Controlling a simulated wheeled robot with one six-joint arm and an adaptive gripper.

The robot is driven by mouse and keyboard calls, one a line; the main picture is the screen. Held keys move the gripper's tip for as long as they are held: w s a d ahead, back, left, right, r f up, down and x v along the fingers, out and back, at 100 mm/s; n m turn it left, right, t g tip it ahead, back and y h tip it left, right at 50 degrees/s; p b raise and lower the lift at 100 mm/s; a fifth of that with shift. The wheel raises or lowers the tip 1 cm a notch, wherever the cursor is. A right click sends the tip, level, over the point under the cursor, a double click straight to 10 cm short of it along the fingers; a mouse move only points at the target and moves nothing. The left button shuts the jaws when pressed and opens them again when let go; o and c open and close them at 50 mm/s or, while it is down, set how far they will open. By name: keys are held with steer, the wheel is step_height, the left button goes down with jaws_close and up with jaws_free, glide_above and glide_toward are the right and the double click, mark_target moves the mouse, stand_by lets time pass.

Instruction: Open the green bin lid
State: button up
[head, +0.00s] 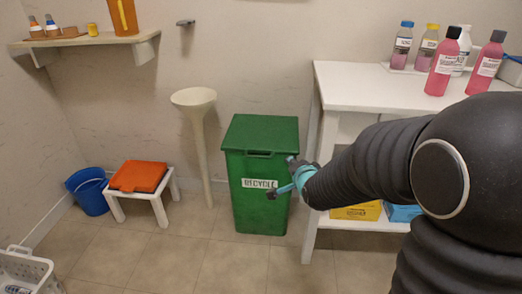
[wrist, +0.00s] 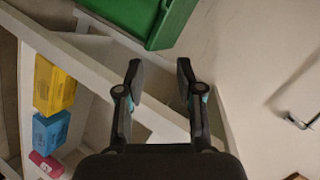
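The green bin (head: 259,195) stands on the floor in the head view, with a white label reading RECYCLE on its front. Its green lid (head: 262,134) lies flat and closed on top. My gripper (head: 283,189) is in front of the bin's right side in the head view, below the lid; I cannot tell whether it touches the bin. In the wrist view my gripper (wrist: 161,82) has its two fingers apart with nothing between them. Part of the green bin (wrist: 165,25) shows beyond the fingers at the top of the wrist view.
A white shelf table (head: 375,90) with several bottles stands right of the bin, close to my arm. A yellow box (head: 357,211) and a blue box (head: 402,213) sit on its lower shelf. A pale pedestal (head: 196,130) and a white stool (head: 148,196) stand left. Floor in front is clear.

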mark_target(259, 157)
steer(key=w+a+f+m+t+y, duration=0.25)
steer(key=w+a+f+m, duration=0.2)
steer(key=a+f, duration=0.25)
steer(key=shift+n, duration=0.25)
steer(key=p+x, duration=0.1)
steer(key=x, duration=1.3)
steer(key=shift+f, duration=0.1)
jaws_close()
